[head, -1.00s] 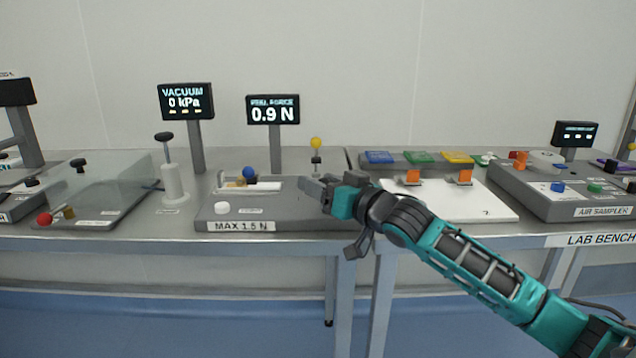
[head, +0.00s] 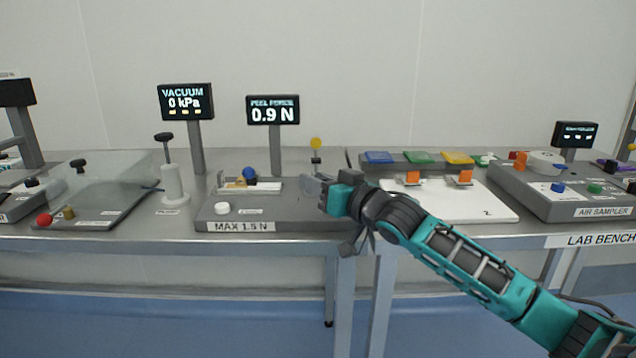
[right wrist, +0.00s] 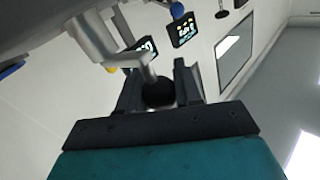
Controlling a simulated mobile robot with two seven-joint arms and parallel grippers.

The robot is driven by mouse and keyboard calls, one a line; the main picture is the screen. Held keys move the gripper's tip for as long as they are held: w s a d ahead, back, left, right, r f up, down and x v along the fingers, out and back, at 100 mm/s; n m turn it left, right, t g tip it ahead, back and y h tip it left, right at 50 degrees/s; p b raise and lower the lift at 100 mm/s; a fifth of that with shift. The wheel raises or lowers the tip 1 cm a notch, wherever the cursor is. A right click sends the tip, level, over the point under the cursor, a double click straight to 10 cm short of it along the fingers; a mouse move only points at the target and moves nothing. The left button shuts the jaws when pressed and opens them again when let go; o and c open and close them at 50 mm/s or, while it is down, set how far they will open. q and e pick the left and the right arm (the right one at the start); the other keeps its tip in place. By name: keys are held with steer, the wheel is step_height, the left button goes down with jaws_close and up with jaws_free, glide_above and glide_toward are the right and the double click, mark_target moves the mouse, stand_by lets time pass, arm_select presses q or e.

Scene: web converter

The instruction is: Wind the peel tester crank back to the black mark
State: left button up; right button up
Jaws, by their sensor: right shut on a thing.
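The peel tester (head: 285,212) is a low grey base on the bench, labelled MAX 1.5 N. Its display (head: 272,110) reads 0.9 N. My right gripper (head: 326,194) is at the base's right end. In the right wrist view, my right gripper (right wrist: 158,88) is shut on the black crank knob (right wrist: 158,94), which sits between its two fingers. The grey crank arm (right wrist: 98,40) runs from the knob up and left. In the head view the gripper largely hides the crank. I cannot make out the black mark. My left gripper is not in view.
A blue ball knob (head: 249,173) and a white button (head: 222,208) are on the tester. A yellow ball on a post (head: 316,143) stands behind the gripper. A white board with orange blocks (head: 440,205) lies close on the right. A vacuum pump (head: 174,185) stands left.

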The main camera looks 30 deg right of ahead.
steer(key=shift+c, duration=0.7)
steer(key=shift+a+h, duration=0.1)
steer(key=shift+h, duration=0.2)
